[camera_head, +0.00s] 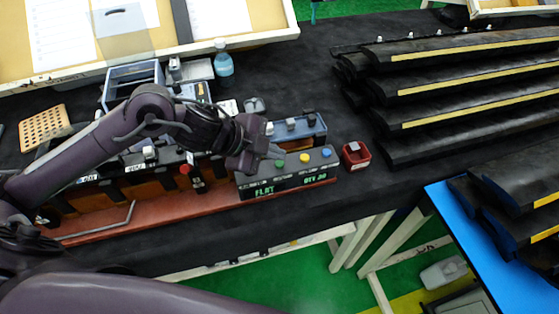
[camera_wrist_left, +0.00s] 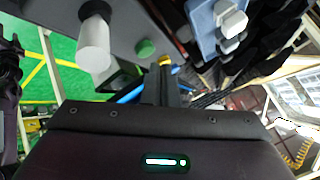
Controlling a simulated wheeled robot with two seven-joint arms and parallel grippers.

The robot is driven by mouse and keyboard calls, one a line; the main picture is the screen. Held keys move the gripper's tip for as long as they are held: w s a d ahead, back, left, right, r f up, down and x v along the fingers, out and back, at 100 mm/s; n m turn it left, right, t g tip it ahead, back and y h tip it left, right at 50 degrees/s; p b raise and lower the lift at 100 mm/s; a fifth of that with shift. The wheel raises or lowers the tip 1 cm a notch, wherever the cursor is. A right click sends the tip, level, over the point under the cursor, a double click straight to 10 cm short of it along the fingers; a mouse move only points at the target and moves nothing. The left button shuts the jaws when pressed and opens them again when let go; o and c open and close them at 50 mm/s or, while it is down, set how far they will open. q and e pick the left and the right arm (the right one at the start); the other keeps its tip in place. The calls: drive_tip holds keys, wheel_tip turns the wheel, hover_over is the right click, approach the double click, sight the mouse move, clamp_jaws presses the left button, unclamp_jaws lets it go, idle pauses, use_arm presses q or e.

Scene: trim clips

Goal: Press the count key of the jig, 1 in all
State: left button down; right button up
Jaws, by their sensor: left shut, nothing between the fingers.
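The jig is a long red base (camera_head: 140,222) with a dark control box (camera_head: 290,176) at its right end. The box has a green key (camera_head: 280,164), a yellow key (camera_head: 304,158) and a blue key (camera_head: 326,153) on top; their labels are too small to read. Its green display reads FLAT and a QTY figure I cannot make out surely. My left gripper (camera_head: 274,153) is shut and empty, just above the box near the green key. In the left wrist view the fingers (camera_wrist_left: 167,82) point toward the yellow key (camera_wrist_left: 165,60), with the green key (camera_wrist_left: 145,48) beside them. Contact cannot be told.
A small red bin (camera_head: 356,155) stands right of the box. Black trim strips (camera_head: 460,90) are stacked at the right. A blue tray (camera_head: 297,130) lies behind the box, and a bottle (camera_head: 223,65) stands further back. Dark table is clear in front of the bin.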

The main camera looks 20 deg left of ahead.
use_arm(q)
drive_tip(key=shift+f, duration=0.35)
drive_tip(key=shift+f+b, duration=0.4)
drive_tip(key=shift+f, duration=0.05)
idle(0.5)
drive_tip(key=shift+r, duration=0.15)
drive_tip(key=shift+r+p, duration=0.75)
drive_tip(key=shift+p, duration=0.2)
wheel_tip(320, 180, up, 5)
drive_tip(key=p, duration=0.5)
idle(0.7)
